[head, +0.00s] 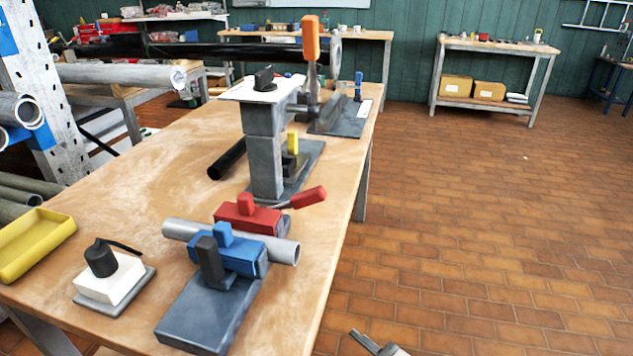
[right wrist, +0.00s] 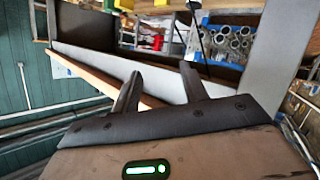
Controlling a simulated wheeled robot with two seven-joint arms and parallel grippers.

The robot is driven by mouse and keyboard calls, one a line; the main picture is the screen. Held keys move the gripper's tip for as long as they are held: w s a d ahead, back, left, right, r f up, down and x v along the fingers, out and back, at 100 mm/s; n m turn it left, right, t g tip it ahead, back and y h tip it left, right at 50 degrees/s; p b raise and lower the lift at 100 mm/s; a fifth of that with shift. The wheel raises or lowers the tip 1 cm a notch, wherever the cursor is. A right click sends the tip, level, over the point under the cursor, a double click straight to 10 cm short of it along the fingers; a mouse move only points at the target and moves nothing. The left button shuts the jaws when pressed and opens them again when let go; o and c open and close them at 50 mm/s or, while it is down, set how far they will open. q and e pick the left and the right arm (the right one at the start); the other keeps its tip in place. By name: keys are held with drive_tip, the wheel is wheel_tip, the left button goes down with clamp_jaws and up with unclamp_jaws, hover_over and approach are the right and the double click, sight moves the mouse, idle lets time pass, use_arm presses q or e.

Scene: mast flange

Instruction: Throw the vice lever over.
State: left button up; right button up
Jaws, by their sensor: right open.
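A lever with a red handle (head: 308,197) juts to the right and slightly up from beside the red block (head: 246,214) on the workbench. A second lever with an orange handle (head: 311,40) stands upright beside the grey post (head: 264,150). Which of the two is the vice lever I cannot tell. A grey pipe (head: 180,228) lies through the blue clamp (head: 240,256) on a dark base. My right gripper (right wrist: 160,78) is open and empty. Part of it shows at the bottom edge in the head view (head: 374,345), low and right of the bench, apart from both levers. My left gripper is out of view.
The workbench (head: 130,205) also holds a yellow tray (head: 35,245), a black knob on a white block (head: 115,275) and a black tube (head: 227,158). A rack with pipes stands at the left. The tiled floor (head: 480,230) right of the bench is clear.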

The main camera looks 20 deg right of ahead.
drive_tip(key=w+d+r+n+t+y+b, duration=0.1)
drive_tip(key=w+d+r+n+t+b, duration=0.1)
drive_tip(key=w+d+n+t, duration=0.3)
drive_tip(key=n+g+y+b, duration=0.6)
drive_tip(key=n+y, duration=0.8)
drive_tip(key=n, duration=2.1)
approach(308, 191)
drive_tip(key=shift+w+a+r+y+p, duration=0.15)
drive_tip(key=shift+w+a+r+p, duration=0.1)
drive_tip(key=shift+w+a+p, duration=0.2)
drive_tip(key=shift+w+a+r+y+p, duration=0.2)
drive_tip(key=shift+w+a+p, duration=0.2)
drive_tip(key=shift+a, duration=0.2)
drive_tip(key=p+x, duration=0.1)
drive_tip(key=x, duration=0.6)
drive_tip(key=shift+w+a, duration=0.15)
drive_tip(key=shift+a, duration=0.1)
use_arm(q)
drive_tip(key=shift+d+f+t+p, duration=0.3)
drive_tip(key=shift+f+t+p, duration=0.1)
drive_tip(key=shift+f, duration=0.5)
use_arm(e)
drive_tip(key=shift+w+a+r, duration=0.15)
drive_tip(key=shift+w+a, duration=0.2)
drive_tip(key=shift+a, duration=0.2)
